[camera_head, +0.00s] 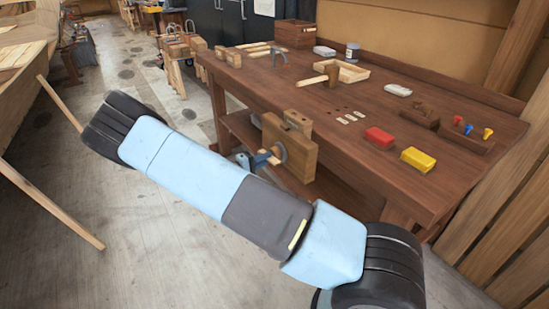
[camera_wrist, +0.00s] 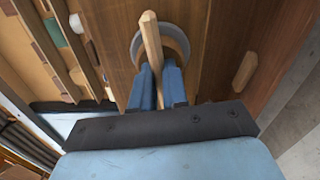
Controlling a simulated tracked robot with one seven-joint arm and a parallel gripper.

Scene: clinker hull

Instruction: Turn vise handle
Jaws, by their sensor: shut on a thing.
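The wooden vise (camera_head: 289,145) is mounted on the front left of the workbench. Its round grey hub (camera_head: 280,152) faces outward, and the hub also shows in the wrist view (camera_wrist: 180,42). The vise handle (camera_wrist: 152,50) is a pale wooden bar that crosses the hub and stands near upright in the wrist view. My gripper (camera_wrist: 160,85) has blue fingers on both sides of the handle and is shut on it, just in front of the hub. In the head view my gripper (camera_head: 258,160) shows small beside the vise, partly behind my arm. The handle's lower part is hidden by the fingers.
The workbench (camera_head: 345,105) carries a mallet (camera_head: 325,78), a red block (camera_head: 379,138), a yellow block (camera_head: 418,159) and screwdrivers (camera_head: 470,128) in a rack. A wooden hull (camera_head: 22,60) stands at far left. The floor between is mostly clear.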

